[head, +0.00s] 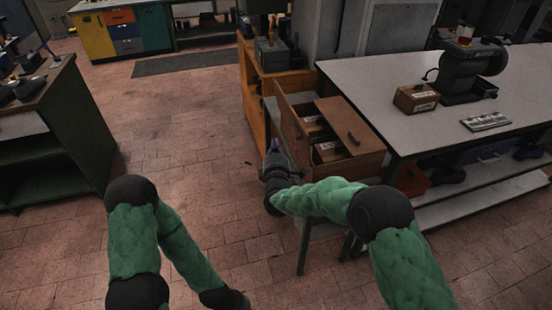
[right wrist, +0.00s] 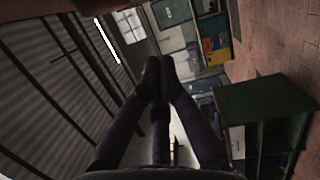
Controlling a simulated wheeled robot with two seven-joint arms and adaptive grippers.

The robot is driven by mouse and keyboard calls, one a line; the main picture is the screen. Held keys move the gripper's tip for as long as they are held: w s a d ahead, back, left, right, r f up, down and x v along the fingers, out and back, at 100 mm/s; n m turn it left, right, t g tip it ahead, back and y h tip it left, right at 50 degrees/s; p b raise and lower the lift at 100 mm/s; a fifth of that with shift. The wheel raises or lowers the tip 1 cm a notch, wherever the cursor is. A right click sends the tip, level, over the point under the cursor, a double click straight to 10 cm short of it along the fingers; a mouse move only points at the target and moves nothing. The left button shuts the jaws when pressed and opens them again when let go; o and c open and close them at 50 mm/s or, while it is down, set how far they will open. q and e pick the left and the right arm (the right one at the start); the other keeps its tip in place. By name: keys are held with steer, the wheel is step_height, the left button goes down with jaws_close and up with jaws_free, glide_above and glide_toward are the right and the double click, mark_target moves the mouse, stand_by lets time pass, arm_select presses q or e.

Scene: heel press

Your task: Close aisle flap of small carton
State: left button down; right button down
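Another flap (head: 345,121) lies over the right part of the top. Labelled boxes show inside through the gap. My right gripper (head: 274,149) is just left of the raised left flap, on its outer side; whether it touches is unclear. In the right wrist view its fingers (right wrist: 158,78) meet at the tips with nothing visible between them.
A smaller brown box (head: 415,98), a dark machine (head: 470,72) and a metal piece (head: 485,122) are on the grey table (head: 370,82). An orange cabinet (head: 254,95) stands behind the carton. A green bench (head: 70,135) is at left. The tiled aisle between is clear.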

arm_select(q)
steer(key=shift+f+b, duration=0.5)
steer(key=shift+f, duration=0.15)
arm_select(e)
steer(key=shift+w+d+r, duration=0.1)
steer(key=shift+w+d, duration=0.2)
steer(key=shift+d, duration=0.3)
steer(key=shift+w+d+r, duration=0.15)
steer(key=shift+w+d, duration=0.1)
steer(key=shift+d, duration=0.4)
steer(key=shift+w+d+r, duration=0.1)
steer(key=shift+w+d, duration=0.2)
steer(key=shift+d, duration=0.3)
arm_select(q)
steer(key=shift+r, duration=0.1)
arm_select(e)
steer(key=shift+r, duration=0.1)
arm_select(q)
steer(key=shift+r, duration=0.15)
arm_select(e)
steer(key=shift+d+r+m, duration=0.2)
steer(key=shift+d+m, duration=0.1)
steer(key=shift+m, duration=0.1)
